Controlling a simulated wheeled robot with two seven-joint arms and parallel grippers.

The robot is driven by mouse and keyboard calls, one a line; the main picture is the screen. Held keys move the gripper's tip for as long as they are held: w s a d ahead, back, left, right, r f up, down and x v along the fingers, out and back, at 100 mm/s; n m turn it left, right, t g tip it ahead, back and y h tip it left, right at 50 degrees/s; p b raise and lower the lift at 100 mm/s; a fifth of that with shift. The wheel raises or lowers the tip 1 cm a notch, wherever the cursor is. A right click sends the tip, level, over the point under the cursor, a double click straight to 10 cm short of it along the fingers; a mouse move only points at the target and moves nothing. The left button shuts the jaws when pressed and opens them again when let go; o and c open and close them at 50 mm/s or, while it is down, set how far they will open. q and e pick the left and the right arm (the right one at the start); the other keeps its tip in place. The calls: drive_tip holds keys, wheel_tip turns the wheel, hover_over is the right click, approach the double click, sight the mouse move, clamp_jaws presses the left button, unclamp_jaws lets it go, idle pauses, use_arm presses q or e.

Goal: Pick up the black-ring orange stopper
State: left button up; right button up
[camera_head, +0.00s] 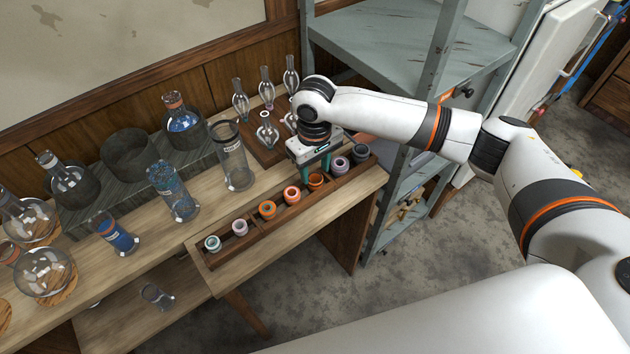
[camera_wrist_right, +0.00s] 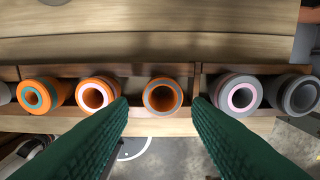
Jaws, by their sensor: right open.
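The black-ring orange stopper (camera_wrist_right: 162,95) sits in the wooden rack, with a dark grey ring around its hole. It also shows in the head view (camera_head: 316,181), partly behind my gripper. My right gripper (camera_wrist_right: 160,105) is open and empty, with one green finger to each side of this stopper in the wrist view. A gap shows between each finger and the stopper. In the head view the right gripper (camera_head: 316,168) points down at the rack, close to the stopper. My left gripper is not in view.
In the rack (camera_head: 258,243), a white-ring orange stopper (camera_wrist_right: 97,93) stands left of the target and a pink-ring grey stopper (camera_wrist_right: 236,95) right. Several others share the row. A tall glass cylinder (camera_head: 232,158) and small glass bulbs (camera_head: 267,132) stand behind.

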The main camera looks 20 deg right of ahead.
sight(315, 181)
wheel_tip(315, 181, down, 6)
drive_tip(key=shift+w+d+r+p, duration=0.1)
drive_tip(key=shift+w+r+p, duration=0.1)
drive_tip(key=shift+p, duration=0.2)
drive_tip(key=shift+c, duration=0.4)
drive_tip(key=c, duration=0.5)
